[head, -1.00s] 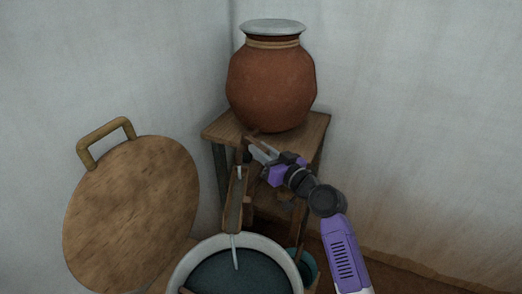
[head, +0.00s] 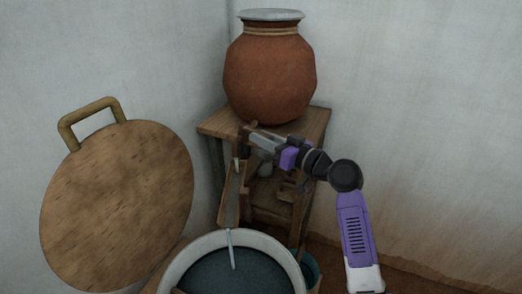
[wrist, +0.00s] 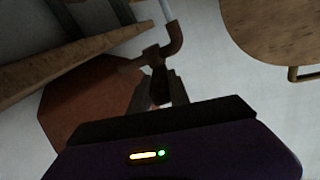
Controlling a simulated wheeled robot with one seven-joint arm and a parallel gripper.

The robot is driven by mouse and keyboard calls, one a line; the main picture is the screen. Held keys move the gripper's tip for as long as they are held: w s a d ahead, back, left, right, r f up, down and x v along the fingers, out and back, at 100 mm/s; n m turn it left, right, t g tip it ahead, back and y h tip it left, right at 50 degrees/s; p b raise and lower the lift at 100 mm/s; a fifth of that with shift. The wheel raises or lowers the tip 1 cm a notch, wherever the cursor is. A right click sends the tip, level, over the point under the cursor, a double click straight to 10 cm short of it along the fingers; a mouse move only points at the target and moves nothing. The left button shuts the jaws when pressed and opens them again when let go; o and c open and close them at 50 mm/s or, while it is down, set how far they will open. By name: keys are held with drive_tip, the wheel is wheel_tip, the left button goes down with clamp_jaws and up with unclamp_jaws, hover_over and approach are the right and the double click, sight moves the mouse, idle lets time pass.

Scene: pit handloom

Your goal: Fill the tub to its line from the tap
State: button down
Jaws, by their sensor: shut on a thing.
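The clay pot (head: 268,75) stands on a wooden stand. Its tap (wrist: 158,52) shows in the wrist view, with a pale stream of water at its spout. My gripper (head: 253,138) is shut on the tap's handle (wrist: 152,72), just below the pot's front; its fingers partly hide the handle. Water runs down a wooden trough (head: 231,200) and falls as a thin stream (head: 231,250) into the tub (head: 288,252). The tub has a pale rim and holds dark water (head: 215,275). I cannot make out the fill line.
A round wooden lid (head: 120,205) with a handle leans at the left. The stand (head: 315,125) is close under my gripper. A small teal vessel (head: 311,268) sits right of the tub. Walls close in behind. Bare floor shows at the right.

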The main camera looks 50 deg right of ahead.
drive_tip(key=shift+w+d+f+n+g+y+b, duration=0.15)
drive_tip(key=shift+d+n+y+b, duration=0.6)
drive_tip(key=shift+b, duration=0.65)
drive_tip(key=shift+w+d+f+n+g+y+b, duration=0.15)
drive_tip(key=shift+n+y+b, duration=0.4)
drive_tip(key=shift+y+b, duration=0.65)
drive_tip(key=shift+d+r+n+g+y+b, duration=0.3)
drive_tip(key=shift+n+y+b, duration=0.3)
drive_tip(key=shift+y+b, duration=0.2)
drive_tip(key=c, duration=1.2)
unclamp_jaws()
drive_tip(key=shift+c, duration=0.2)
drive_tip(key=shift+s, duration=0.1)
drive_tip(key=v, duration=0.7)
drive_tip(key=shift+s, duration=0.35)
drive_tip(key=shift+d, duration=0.15)
